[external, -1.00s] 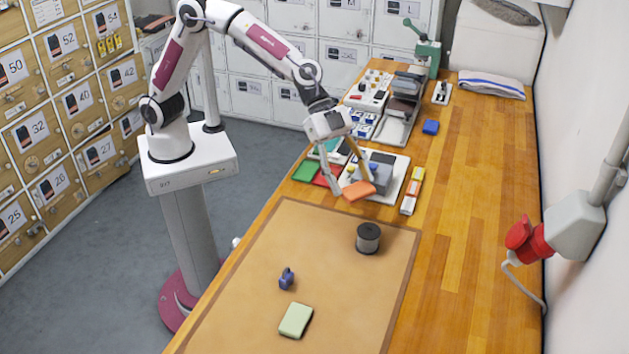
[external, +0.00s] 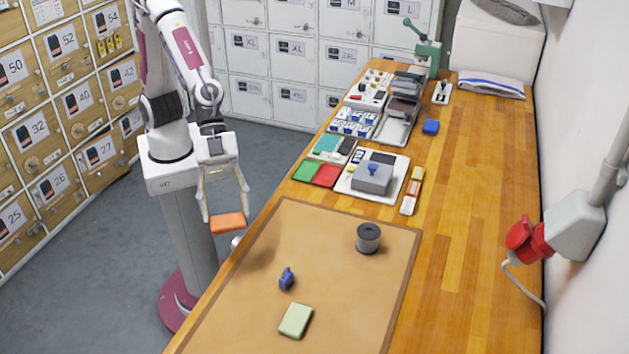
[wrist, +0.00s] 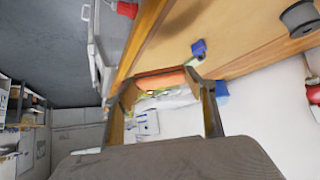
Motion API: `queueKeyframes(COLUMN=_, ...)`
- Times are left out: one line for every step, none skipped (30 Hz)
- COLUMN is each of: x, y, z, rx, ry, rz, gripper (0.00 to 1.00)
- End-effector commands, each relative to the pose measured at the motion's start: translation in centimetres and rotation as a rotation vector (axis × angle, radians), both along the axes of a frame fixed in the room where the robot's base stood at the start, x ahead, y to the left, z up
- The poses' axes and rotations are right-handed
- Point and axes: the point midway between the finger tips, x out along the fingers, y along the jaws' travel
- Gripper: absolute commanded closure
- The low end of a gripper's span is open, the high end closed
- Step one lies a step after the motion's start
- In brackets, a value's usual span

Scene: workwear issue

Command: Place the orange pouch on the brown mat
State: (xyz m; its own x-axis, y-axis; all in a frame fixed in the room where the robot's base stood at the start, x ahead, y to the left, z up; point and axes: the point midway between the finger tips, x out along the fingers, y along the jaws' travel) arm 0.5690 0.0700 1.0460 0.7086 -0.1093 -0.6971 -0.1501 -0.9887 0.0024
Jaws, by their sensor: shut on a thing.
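My gripper (external: 226,221) is shut on the orange pouch (external: 228,223) and holds it in the air, near the left edge of the brown mat in the external view. The pouch also shows between the fingers in the wrist view (wrist: 162,81). The brown mat (external: 345,285) lies on the wooden bench with a dark border. On it stand a dark grey spool (external: 368,238), a small blue item (external: 287,278) and a pale green block (external: 296,320).
Behind the mat are red and green pads (external: 314,173), a white tray with a grey box (external: 372,178), and a strip of markers (external: 411,190). A red plug and socket (external: 530,238) are on the right wall.

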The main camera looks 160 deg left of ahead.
Motion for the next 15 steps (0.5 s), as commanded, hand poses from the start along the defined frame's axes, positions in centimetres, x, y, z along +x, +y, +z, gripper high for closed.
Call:
queueKeyframes(x=-0.1, y=-0.4, z=-0.2, rx=0.002, ry=0.000, rz=0.011, gripper=0.66)
queueKeyframes(x=-0.1, y=-0.4, z=-0.3, rx=0.003, ry=0.000, rz=0.023, gripper=0.66)
queueKeyframes(x=0.0, y=-0.3, z=-0.5, rx=0.006, ry=0.000, rz=0.043, gripper=0.66)
queueKeyframes(x=0.1, y=-0.1, z=-0.6, rx=0.006, ry=0.000, rz=0.062, gripper=0.66)
queueKeyframes(x=0.3, y=0.1, z=-0.7, rx=0.009, ry=0.001, rz=0.082, gripper=0.66)
queueKeyframes(x=0.6, y=0.6, z=-0.8, rx=0.012, ry=0.002, rz=0.113, gripper=0.66)
queueKeyframes(x=0.8, y=1.0, z=-0.9, rx=0.013, ry=0.001, rz=0.139, gripper=0.66)
queueKeyframes(x=1.1, y=1.6, z=-1.0, rx=0.014, ry=0.002, rz=0.169, gripper=0.66)
queueKeyframes(x=1.4, y=2.4, z=-1.0, rx=0.016, ry=0.003, rz=0.210, gripper=0.66)
queueKeyframes(x=1.7, y=3.0, z=-1.1, rx=0.017, ry=0.004, rz=0.241, gripper=0.66)
queueKeyframes(x=2.0, y=3.6, z=-1.1, rx=0.018, ry=0.004, rz=0.271, gripper=0.66)
queueKeyframes(x=2.3, y=4.5, z=-1.2, rx=0.017, ry=0.005, rz=0.313, gripper=0.66)
queueKeyframes(x=2.5, y=5.2, z=-1.2, rx=0.017, ry=0.005, rz=0.345, gripper=0.66)
queueKeyframes(x=2.7, y=5.8, z=-1.1, rx=0.018, ry=0.006, rz=0.378, gripper=0.66)
queueKeyframes(x=2.9, y=6.7, z=-1.2, rx=0.018, ry=0.007, rz=0.420, gripper=0.66)
